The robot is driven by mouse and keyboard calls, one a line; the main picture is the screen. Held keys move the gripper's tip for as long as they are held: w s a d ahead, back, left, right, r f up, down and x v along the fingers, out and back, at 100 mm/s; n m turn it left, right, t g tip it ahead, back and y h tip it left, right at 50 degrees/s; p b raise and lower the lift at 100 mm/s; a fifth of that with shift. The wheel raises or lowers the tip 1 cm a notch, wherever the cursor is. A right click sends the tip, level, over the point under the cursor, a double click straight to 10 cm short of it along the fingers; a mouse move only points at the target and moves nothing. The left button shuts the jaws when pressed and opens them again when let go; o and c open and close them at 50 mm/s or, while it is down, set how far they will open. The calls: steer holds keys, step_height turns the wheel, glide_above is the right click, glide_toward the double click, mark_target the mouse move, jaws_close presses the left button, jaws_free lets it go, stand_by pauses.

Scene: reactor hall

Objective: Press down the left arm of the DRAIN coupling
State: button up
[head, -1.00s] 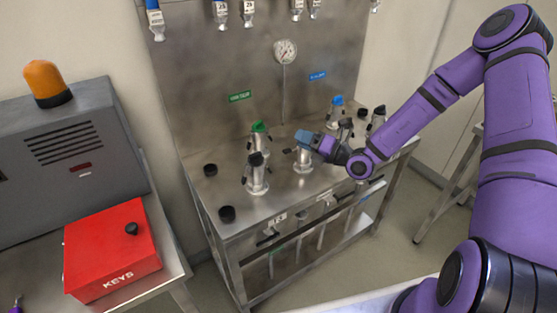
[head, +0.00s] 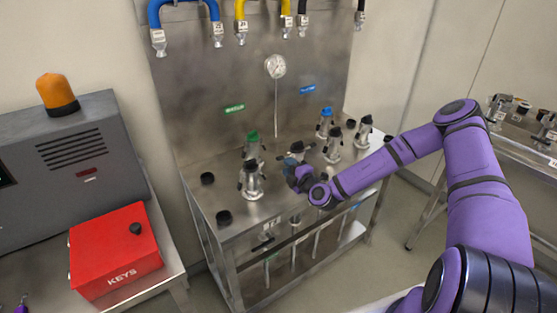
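Several metal couplings with side arms stand on the steel bench (head: 240,237). One has a green top (head: 252,136), one a blue top (head: 327,112), and others have black tops. I cannot read which is DRAIN. My gripper (head: 290,166) is at a middle coupling (head: 297,149), low on its near side, and partly covers it. I cannot tell whether it touches an arm of this coupling. The finger opening is too small and hidden to judge. A black-topped coupling (head: 251,182) stands just left of the gripper.
Black caps (head: 224,217) lie on the bench's left side. A gauge (head: 275,66), a green label (head: 234,108) and a blue label (head: 307,89) are on the back panel. Coloured hoses (head: 240,22) hang above. A red KEYS box (head: 115,252) stands at left.

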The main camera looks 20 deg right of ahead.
mark_target(279, 158)
steer(key=shift+x, duration=3.15)
jaws_close()
